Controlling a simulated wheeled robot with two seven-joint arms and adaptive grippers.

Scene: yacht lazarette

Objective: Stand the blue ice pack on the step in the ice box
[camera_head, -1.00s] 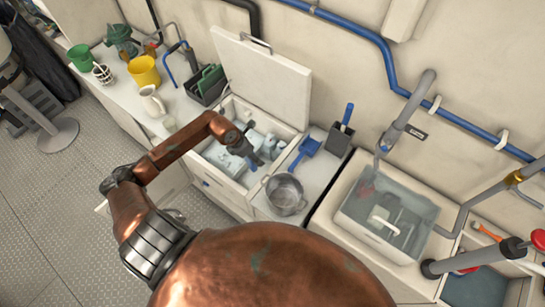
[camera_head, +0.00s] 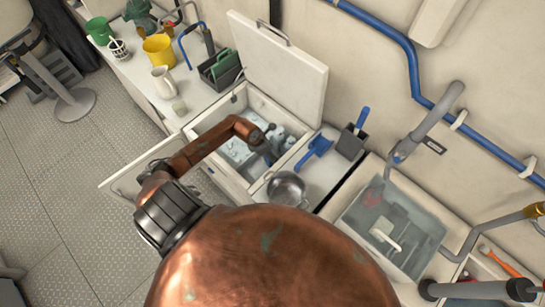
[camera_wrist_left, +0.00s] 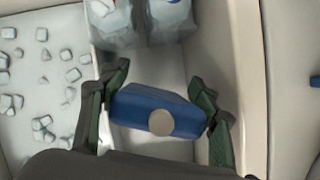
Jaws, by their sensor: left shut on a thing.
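The blue ice pack (camera_wrist_left: 185,108), with a round grey cap, is between the two fingers of my left gripper (camera_wrist_left: 155,105), which is shut on it. In the head view my left gripper (camera_head: 267,150) reaches down inside the open ice box (camera_head: 205,123), toward its right side, and mostly hides the pack. In the wrist view the pack is over a pale, bare part of the box (camera_wrist_left: 175,65), beside the compartment with ice cubes (camera_wrist_left: 45,75). I cannot tell whether the pack touches the step. My right gripper is not in view.
The ice box lid (camera_head: 280,65) is raised behind. A steel pot (camera_head: 286,187) and blue scoop (camera_head: 314,150) sit right of the box. A water-filled sink (camera_head: 390,220) is farther right.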

